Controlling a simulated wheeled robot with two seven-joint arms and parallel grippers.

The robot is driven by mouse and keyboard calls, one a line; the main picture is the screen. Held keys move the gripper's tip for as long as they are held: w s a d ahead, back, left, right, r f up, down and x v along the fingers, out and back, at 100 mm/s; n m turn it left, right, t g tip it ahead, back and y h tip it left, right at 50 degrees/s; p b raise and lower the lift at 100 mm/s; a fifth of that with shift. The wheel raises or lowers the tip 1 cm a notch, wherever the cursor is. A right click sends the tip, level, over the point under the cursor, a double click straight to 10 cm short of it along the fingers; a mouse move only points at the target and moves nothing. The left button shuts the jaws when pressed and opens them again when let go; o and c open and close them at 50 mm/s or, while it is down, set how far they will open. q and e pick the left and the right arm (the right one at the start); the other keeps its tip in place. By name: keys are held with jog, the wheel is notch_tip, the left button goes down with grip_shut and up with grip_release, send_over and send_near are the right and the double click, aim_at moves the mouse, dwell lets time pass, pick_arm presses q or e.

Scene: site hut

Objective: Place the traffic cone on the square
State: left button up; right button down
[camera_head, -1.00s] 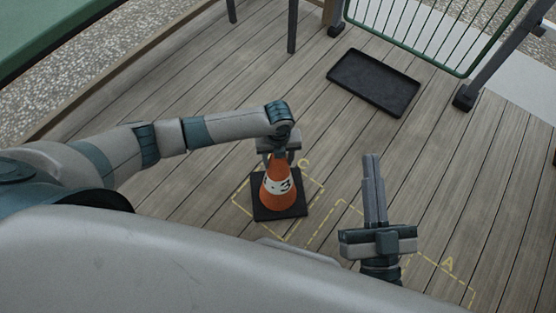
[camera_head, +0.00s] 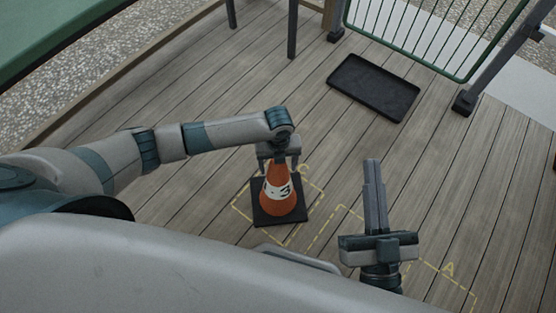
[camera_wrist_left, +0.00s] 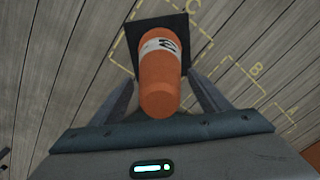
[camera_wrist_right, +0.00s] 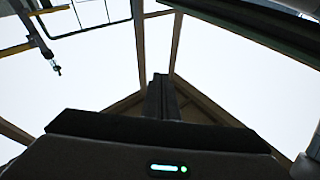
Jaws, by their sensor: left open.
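The orange traffic cone (camera_head: 277,201) with a white band marked 3 stands upright on its black base inside the dashed yellow square C (camera_head: 318,182). It also shows in the left wrist view (camera_wrist_left: 160,75), between the two fingers. My left gripper (camera_head: 279,160) is open at the cone's top, with a finger on either side and not closed on it. Squares B (camera_wrist_left: 233,75) and A (camera_head: 473,294) lie to the right of C. My right gripper (camera_head: 372,165) is shut and empty, pointing up the picture, right of the cone.
A black tray (camera_head: 374,87) lies on the wooden deck farther back. A green-framed wire rack (camera_head: 430,30) on dark legs stands behind it. Dark posts (camera_head: 292,30) stand at the back. The deck between the cone and the tray is clear.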

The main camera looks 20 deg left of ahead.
pick_arm(q)
jog(key=shift+r, duration=0.15)
notch_tip(320, 180, up, 11)
jog(key=p, duration=0.3)
jog(key=shift+r, duration=0.4)
pick_arm(e)
notch_tip(320, 180, down, 11)
jog(key=w+d+g+h, duration=0.1)
jog(key=g+h, duration=0.1)
jog(key=g, duration=0.4)
jog(key=shift+w+d+g, duration=0.3)
jog(key=shift+d, duration=0.05)
